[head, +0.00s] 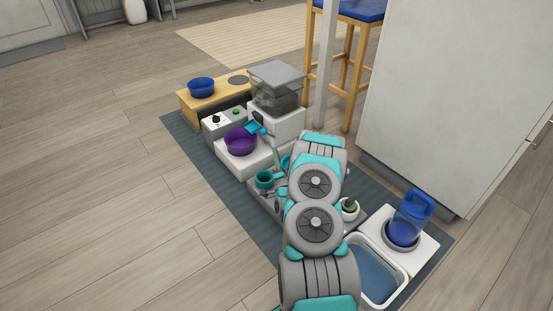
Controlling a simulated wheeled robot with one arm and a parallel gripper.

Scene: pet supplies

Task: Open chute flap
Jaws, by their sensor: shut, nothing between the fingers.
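The feeder (284,113) is a white body with a clear grey-lidded hopper of dark kibble, near the middle of the head view. A small bright blue piece (256,128), which looks like the chute flap, is at its front left, above the purple bowl (240,140). Its exact angle is too small to tell. My arm reaches up from the bottom of the view toward the feeder's front right. My gripper is hidden behind the arm links, so I cannot see its fingers or any contact with the flap.
A teal cup (264,180) stands just left of my arm. A blue bottle (411,216), a litter tray (405,276) and a small potted plant (349,207) are at right.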

